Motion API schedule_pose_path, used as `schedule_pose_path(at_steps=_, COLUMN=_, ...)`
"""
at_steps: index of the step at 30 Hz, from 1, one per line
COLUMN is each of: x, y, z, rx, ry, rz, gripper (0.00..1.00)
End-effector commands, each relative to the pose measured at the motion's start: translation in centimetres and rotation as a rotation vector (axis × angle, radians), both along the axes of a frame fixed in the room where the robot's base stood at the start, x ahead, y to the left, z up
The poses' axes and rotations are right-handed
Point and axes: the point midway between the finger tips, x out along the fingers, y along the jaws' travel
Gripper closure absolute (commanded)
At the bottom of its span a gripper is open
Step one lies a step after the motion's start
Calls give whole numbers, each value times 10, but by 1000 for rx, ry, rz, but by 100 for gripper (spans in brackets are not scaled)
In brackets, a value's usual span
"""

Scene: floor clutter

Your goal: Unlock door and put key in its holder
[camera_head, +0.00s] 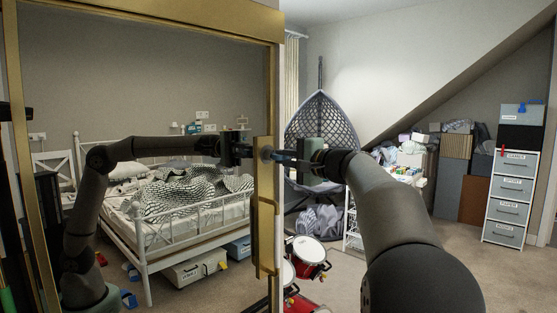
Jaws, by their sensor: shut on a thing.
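The door (270,85) has a gold frame and a mirror-like pane that fills the left half of the head view. A gold lock plate (264,190) with a long gold handle (266,245) sits on its right edge. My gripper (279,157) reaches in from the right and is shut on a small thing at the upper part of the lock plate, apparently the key. The key is mostly hidden by the fingers and too small to make out, so I cannot tell how deep it sits. I cannot make out the key holder.
My arm's reflection shows in the pane, along with a white metal bed (190,225). Right of the door are a red drum (308,250), a hanging wicker chair (320,120) and a white drawer tower (511,190).

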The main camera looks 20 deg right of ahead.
Motion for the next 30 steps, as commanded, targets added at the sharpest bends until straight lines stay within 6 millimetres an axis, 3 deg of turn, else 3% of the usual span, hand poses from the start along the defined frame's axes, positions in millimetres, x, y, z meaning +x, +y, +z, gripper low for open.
schedule_pose_path(at_steps=30, x=-9, y=-5, z=0, rx=-1, ry=0, rz=-1, gripper=100)
